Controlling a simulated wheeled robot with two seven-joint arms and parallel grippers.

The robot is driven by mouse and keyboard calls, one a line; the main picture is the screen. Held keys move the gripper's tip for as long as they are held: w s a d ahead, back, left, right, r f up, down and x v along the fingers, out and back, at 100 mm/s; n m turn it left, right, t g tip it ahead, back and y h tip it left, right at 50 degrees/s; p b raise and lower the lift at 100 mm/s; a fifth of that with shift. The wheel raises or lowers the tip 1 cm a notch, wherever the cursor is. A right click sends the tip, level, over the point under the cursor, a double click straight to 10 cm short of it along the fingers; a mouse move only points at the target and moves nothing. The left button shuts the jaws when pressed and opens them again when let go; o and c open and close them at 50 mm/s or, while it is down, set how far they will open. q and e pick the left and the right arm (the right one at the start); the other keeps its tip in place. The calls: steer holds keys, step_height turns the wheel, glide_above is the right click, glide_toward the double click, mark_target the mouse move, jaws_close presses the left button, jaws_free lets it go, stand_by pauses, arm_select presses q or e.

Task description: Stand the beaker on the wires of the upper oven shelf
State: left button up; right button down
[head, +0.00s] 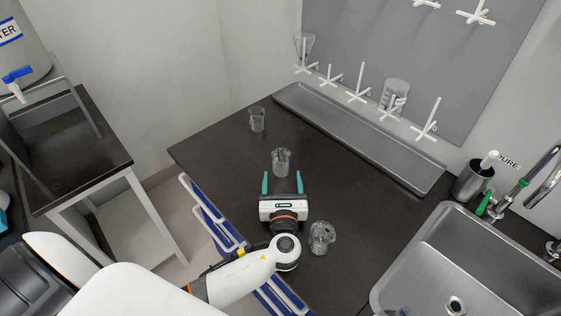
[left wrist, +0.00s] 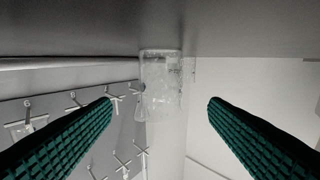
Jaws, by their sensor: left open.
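A clear glass beaker (head: 281,162) stands upright on the dark counter. My left gripper (head: 282,179) is open, with its two green fingers pointing at the beaker. The beaker is just ahead of the fingertips and in line with the gap between them. In the left wrist view the picture is upside down; the beaker (left wrist: 161,80) shows between and beyond the open left fingers (left wrist: 160,104), and neither finger touches it. The oven and its shelf are not in view. My right gripper is not in view.
Another glass vessel (head: 257,119) stands near the counter's far left corner, and one more (head: 322,238) stands close right of my left wrist. A drip tray (head: 350,130) and pegboard (head: 400,60) line the back. A sink (head: 480,260) is at right.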

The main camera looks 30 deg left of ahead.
mark_target(282, 166)
arm_select(q)
steer(key=shift+w+a, duration=0.15)
steer(key=shift+a, duration=0.15)
steer(key=p+x, duration=0.1)
steer(key=x, duration=0.5)
steer(key=shift+w, duration=0.45)
steer(key=c, duration=1.1)
steer(key=shift+r, duration=0.1)
steer(key=shift+c, duration=0.2)
